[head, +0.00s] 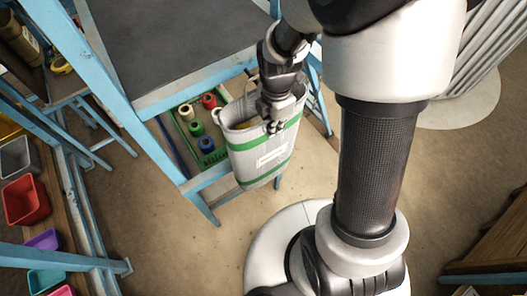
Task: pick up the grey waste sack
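The grey waste sack (261,157) shows at the middle in the head view, beside the blue-framed table. It has green bands, a pale label on its front and a loop at its upper left. Its mouth is open at the top, and something yellowish shows inside. My gripper (274,126) points down at the sack's rim, and its fingertips overlap the upper front of the sack. The fingers are small and dark here, so I cannot tell whether they are closed on the cloth. The gripper hides part of the mouth. What supports the sack is not clear.
The blue-framed table (168,98) has a dark top. A green tray (213,157) with several thread spools sits on its lower level, close left of the sack. Red (25,200) and other coloured bins line the left edge. The floor (165,235) in front is clear.

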